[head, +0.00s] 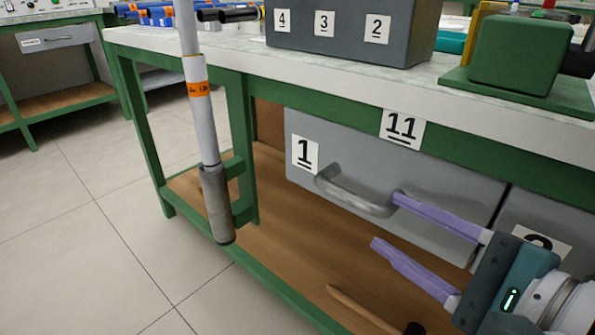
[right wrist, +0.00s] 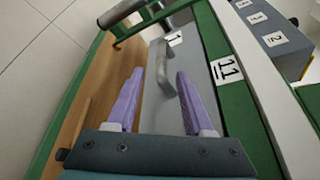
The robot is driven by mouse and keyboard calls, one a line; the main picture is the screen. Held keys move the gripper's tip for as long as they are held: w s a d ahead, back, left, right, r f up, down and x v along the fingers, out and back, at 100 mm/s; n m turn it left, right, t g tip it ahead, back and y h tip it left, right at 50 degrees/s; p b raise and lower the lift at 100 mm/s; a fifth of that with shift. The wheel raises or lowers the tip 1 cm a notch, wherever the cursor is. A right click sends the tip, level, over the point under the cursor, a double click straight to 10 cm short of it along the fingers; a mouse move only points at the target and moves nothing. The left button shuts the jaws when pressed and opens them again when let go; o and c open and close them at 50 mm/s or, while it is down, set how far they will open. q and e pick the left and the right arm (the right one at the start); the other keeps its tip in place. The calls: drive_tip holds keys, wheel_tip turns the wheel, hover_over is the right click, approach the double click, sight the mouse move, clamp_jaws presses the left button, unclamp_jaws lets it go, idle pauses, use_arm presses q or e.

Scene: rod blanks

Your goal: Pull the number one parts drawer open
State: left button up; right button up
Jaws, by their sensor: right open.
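The number one drawer (head: 400,185) is a grey box front under the bench top, with a white "1" label at its left. It appears shut. Its grey bow handle (head: 352,195) sticks out below and right of the label. My right gripper (head: 384,220) is open, its purple fingers pointing at the handle from the right. In the head view the upper fingertip overlaps the handle's right end; I cannot tell whether they touch. In the right wrist view the handle (right wrist: 162,65) lies ahead, between and beyond the fingertips (right wrist: 160,75). My left gripper is not in view.
The green-framed bench (head: 240,150) carries an "11" label (head: 402,128) above the drawer. A second drawer (head: 545,225) is at the right. A wooden shelf (head: 285,240) lies below, with a hammer-like tool (head: 365,310). Floor at left is clear.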

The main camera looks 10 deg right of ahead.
sight(363, 205)
drive_tip(key=b+x, duration=0.2)
drive_tip(key=x, duration=0.6)
drive_tip(key=shift+w+f, duration=0.1)
drive_tip(key=shift+w, duration=0.15)
drive_tip(key=shift+w+a, duration=0.2)
drive_tip(key=shift+w, duration=0.2)
clamp_jaws()
idle(0.7)
